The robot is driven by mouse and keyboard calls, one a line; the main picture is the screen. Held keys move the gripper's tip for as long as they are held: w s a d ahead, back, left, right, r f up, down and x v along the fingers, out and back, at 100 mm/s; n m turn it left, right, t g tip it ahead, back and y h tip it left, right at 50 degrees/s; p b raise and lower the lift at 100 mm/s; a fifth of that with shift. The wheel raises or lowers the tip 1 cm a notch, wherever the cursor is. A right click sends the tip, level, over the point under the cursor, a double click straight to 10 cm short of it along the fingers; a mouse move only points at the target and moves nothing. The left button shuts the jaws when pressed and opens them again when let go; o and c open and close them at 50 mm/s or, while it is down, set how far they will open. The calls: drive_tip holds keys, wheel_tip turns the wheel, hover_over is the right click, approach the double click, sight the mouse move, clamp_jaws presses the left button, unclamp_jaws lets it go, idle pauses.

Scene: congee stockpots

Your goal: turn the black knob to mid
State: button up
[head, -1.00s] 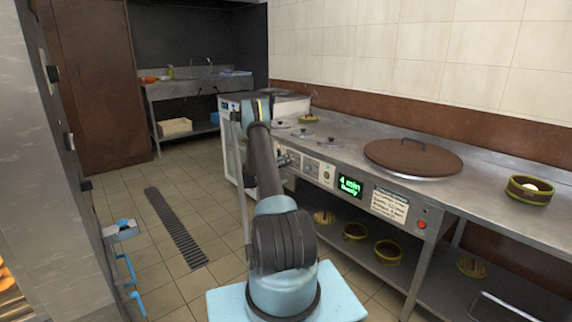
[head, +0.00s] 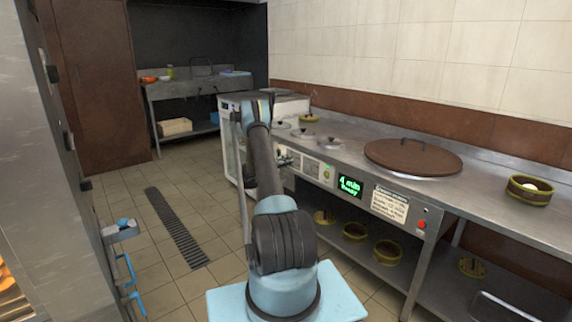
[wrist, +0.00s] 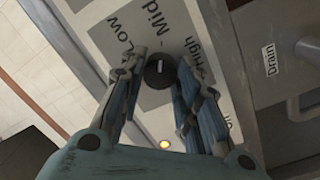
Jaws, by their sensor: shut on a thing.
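The black knob (wrist: 157,74) sits on the grey panel in the wrist view, with a white mark on its face that runs roughly up the picture. Around it are the printed labels Low (wrist: 126,36), Mid (wrist: 155,12), High (wrist: 196,52) and, at the lower right, Off (wrist: 228,130). The mark points up toward the Mid side; its exact aim is hard to tell. My gripper (wrist: 161,70) is shut on the knob, one finger at its left and one at its right. In the head view my arm hides the knob and fingertips.
A "Drain" label (wrist: 269,60) and a handle lie right of the panel in the wrist view. The counter (head: 475,185) carries a brown-lidded pot (head: 413,160) and a green display (head: 350,186). Several bamboo rings stand on the shelf below.

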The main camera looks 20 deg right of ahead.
drive_tip(key=shift+w, duration=0.1)
drive_tip(key=o, duration=1.1)
drive_tip(key=shift+c, duration=0.2)
drive_tip(key=shift+a, duration=0.1)
drive_tip(key=v, duration=1.2)
